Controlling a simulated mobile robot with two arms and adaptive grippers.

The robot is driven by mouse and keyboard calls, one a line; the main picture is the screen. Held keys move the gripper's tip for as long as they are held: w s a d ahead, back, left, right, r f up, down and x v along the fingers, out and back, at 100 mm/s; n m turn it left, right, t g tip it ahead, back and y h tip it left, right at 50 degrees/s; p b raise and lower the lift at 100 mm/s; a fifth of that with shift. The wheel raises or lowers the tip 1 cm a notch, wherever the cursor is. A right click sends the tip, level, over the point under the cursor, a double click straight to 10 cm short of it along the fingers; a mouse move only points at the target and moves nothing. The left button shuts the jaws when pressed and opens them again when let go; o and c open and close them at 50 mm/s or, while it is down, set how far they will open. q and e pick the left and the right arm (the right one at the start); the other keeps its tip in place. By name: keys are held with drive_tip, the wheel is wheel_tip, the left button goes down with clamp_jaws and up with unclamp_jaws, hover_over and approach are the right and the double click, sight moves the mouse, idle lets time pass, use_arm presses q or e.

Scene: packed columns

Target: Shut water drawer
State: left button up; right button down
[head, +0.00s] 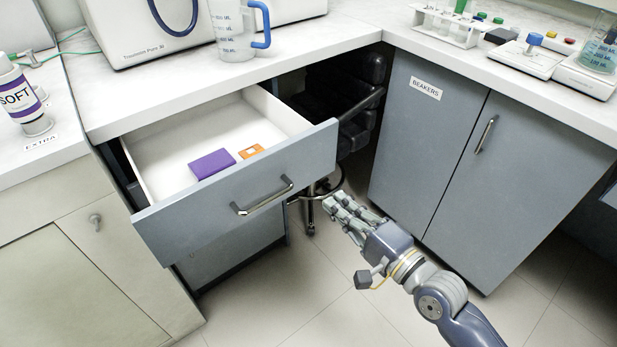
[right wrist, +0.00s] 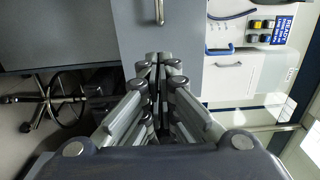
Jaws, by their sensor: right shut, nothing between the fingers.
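The grey-fronted drawer (head: 240,188) stands pulled out under the left counter, its white inside showing in the head view. A purple item (head: 212,164) and a small orange item (head: 251,151) lie in it. Its metal handle (head: 264,196) runs across the front. My right gripper (head: 338,204) is shut and empty, in front of and to the right of the drawer front, apart from the handle. In the right wrist view the shut fingertips (right wrist: 162,60) point at a grey front (right wrist: 185,40) with a handle (right wrist: 159,12). No label reading water is visible. My left gripper is not in view.
A cabinet labelled BEAKERS (head: 425,88) stands at the right, its doors shut. A dark chair (head: 345,100) sits in the gap between the counters. A measuring jug (head: 238,35) stands on the counter above the drawer. Floor before the drawer is clear.

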sight(299, 169)
drive_tip(key=x, duration=0.9)
drive_tip(key=shift+w+a+b, duration=0.1)
drive_tip(key=shift+w+b, duration=0.1)
drive_tip(key=shift+b, duration=0.2)
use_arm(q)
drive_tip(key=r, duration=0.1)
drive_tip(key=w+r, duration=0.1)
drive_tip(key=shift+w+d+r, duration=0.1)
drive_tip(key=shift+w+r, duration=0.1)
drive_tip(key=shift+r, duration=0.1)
use_arm(e)
drive_tip(key=shift+w+a, duration=0.25)
drive_tip(key=shift+w, duration=0.05)
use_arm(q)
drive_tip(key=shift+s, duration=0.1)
